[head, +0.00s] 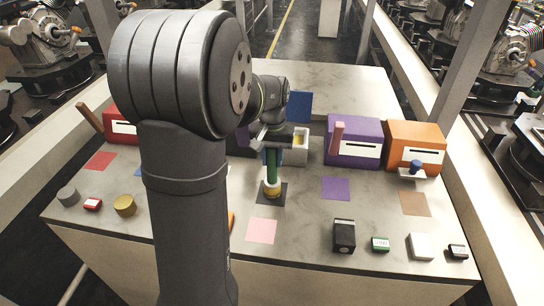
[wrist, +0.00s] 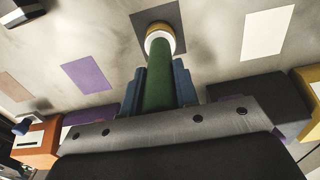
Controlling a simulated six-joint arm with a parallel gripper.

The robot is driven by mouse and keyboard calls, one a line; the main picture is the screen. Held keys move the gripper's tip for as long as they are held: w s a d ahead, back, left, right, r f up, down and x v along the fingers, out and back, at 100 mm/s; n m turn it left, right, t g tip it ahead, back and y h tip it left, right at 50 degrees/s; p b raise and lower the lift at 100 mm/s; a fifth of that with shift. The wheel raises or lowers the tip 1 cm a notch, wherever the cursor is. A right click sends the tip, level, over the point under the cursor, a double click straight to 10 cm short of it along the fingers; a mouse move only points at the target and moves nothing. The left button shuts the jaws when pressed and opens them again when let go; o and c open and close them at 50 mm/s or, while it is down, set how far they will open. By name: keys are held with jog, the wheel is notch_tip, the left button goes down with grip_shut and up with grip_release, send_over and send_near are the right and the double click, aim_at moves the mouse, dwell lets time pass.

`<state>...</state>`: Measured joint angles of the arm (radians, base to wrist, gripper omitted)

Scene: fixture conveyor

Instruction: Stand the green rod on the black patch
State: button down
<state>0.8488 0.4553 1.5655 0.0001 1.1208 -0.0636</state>
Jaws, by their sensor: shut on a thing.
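The green rod (head: 272,168) is upright in my gripper (head: 271,150), with a pale and yellow banded lower end over the black patch (head: 283,196). In the wrist view the green rod (wrist: 159,80) runs between the two blue-grey fingers of my gripper (wrist: 158,90), which are shut on it. Its banded end covers part of the black patch (wrist: 174,14) there. I cannot tell whether the rod's end touches the patch or hangs just above it. The rod's top is hidden by the gripper.
A purple box (head: 352,150) and an orange box (head: 416,158) stand behind on the right, a red box (head: 121,122) at the left. A pink patch (head: 261,231) lies in front and a purple patch (head: 336,188) to the right. Several small blocks line the front right.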

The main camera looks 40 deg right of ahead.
jog(key=shift+f, duration=0.35)
jog(key=c, duration=1)
grip_release()
jog(key=shift+c, duration=0.2)
notch_tip(320, 180, up, 17)
jog(key=shift+r, duration=0.2)
